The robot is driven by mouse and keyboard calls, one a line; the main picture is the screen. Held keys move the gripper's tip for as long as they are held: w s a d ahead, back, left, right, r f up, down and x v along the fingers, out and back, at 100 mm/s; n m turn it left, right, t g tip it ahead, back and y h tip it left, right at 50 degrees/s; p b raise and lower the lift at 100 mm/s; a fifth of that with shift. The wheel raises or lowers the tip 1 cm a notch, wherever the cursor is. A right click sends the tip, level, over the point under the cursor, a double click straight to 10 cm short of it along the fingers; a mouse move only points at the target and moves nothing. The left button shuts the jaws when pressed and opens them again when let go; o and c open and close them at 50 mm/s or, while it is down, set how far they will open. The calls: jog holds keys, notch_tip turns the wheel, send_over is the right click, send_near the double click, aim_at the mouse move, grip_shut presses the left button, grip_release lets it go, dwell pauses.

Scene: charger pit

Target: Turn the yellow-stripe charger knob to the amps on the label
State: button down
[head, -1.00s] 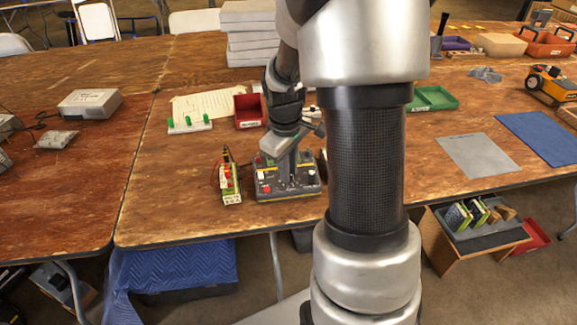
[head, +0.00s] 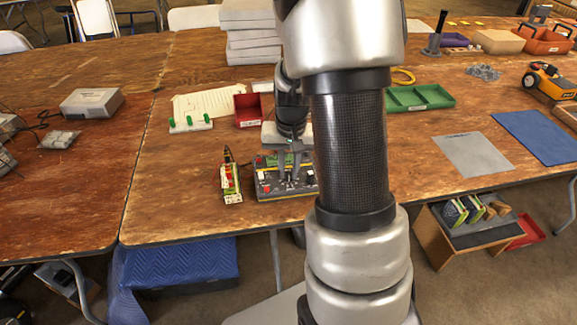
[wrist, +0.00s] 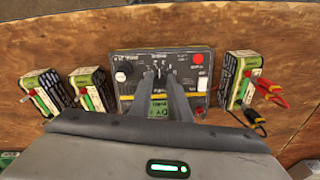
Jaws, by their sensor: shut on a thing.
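The charger (head: 272,190) is a dark box with yellow stripes near the front of the table, partly behind my arm. The knob's pointer and the label text are too small to read.
A battery pack (wrist: 240,80) with red and black clips stands beside the charger, also in the head view (head: 231,184). Two more packs (wrist: 40,92) (wrist: 90,88) stand on its other side. A red bin (head: 248,110) and green tray (head: 420,98) lie behind.

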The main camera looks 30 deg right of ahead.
aim_at(293, 184)
jog(key=shift+m+p, duration=0.35)
jog(key=shift+m, duration=1.15)
jog(key=c, duration=1.7)
grip_release()
jog(key=shift+o, duration=0.2)
jog(key=shift+r, duration=0.1)
notch_tip(293, 184, up, 17)
jog(key=s+p, duration=0.2)
jog(key=p, duration=0.2)
jog(key=shift+d, duration=0.1)
